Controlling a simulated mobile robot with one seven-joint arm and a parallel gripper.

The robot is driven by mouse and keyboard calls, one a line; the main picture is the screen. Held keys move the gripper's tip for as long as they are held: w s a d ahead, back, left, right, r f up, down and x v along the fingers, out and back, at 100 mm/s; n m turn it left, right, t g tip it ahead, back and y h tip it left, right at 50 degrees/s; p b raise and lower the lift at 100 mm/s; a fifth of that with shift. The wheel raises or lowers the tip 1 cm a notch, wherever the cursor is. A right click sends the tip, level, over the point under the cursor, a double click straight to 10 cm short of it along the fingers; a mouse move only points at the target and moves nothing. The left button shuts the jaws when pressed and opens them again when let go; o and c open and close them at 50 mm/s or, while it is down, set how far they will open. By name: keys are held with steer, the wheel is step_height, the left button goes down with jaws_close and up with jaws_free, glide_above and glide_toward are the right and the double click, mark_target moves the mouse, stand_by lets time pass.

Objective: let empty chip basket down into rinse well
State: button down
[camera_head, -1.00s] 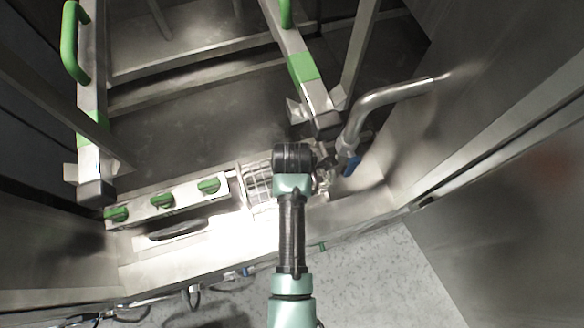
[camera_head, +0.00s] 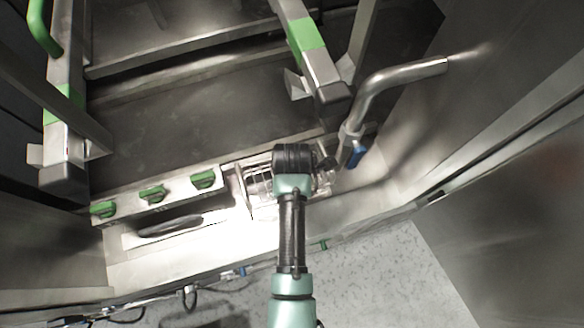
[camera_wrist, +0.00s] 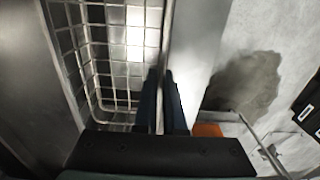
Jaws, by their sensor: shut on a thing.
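The chip basket (camera_wrist: 75,62) is a shiny wire mesh box, filling the left half of the wrist view; no contents show in the part I see. My gripper (camera_wrist: 160,78) is shut on its right side, with the dark blue fingers either side of a thin edge. In the head view the basket (camera_head: 258,182) shows only partly, left of my wrist, which hides the rest and the fingers. The basket is at an opening in the metal counter, taken as the rinse well (camera_head: 240,190). I cannot tell how deep it sits.
A panel with green knobs (camera_head: 152,193) and a dark slot (camera_head: 170,226) lie to the left. A bent steel pipe (camera_head: 395,78) with a blue lever (camera_head: 356,157) stands close on the right. Green-banded metal posts (camera_head: 310,50) rise behind. Speckled floor (camera_head: 375,270) lies in front.

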steer(key=shift+f+b, duration=1.2)
steer(key=shift+f, duration=0.15)
steer(key=shift+f+b, duration=0.75)
steer(key=shift+f, duration=0.65)
steer(key=c, duration=0.9)
jaws_free()
steer(key=shift+f, duration=0.1)
step_height(320, 180, up, 13)
steer(key=shift+r+b, duration=0.1)
steer(key=shift+b, duration=0.2)
